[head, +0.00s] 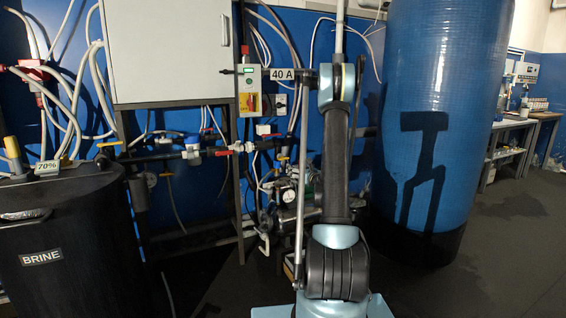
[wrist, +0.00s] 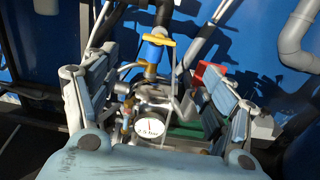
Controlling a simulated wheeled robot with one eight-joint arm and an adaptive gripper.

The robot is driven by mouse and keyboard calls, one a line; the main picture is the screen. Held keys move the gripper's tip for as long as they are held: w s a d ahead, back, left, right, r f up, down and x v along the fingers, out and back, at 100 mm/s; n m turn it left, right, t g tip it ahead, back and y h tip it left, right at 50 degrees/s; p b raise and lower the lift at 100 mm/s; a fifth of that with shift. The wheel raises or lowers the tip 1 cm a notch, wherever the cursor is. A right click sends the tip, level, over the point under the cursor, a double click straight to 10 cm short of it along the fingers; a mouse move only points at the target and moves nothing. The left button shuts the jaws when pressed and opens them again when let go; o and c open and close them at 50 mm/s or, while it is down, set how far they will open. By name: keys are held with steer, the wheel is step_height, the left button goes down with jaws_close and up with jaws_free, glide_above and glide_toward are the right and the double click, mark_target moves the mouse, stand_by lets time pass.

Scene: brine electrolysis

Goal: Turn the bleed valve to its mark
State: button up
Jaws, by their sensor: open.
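In the wrist view a valve with a yellow handle (wrist: 154,40) and a blue body (wrist: 152,53) stands upright on metal pipework, ahead of my gripper. I take it for the bleed valve, but no label on it names it. My gripper (wrist: 158,85) is open, with one finger at each side and the pipework visible between them. Nothing is held; I cannot tell any contact with the valve. No mark for the handle can be made out. In the head view my arm hides the gripper.
In the head view a black brine tank (head: 75,250) stands at left, a grey cabinet (head: 168,50) above the pipes, and a large blue vessel (head: 440,120) at right. A grey pipe (wrist: 298,40) and a red part (wrist: 208,72) lie to the right in the wrist view.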

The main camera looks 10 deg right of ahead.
mark_target(284, 159)
steer(key=x, duration=1.7)
steer(key=shift+w, duration=0.1)
steer(key=c, duration=1.1)
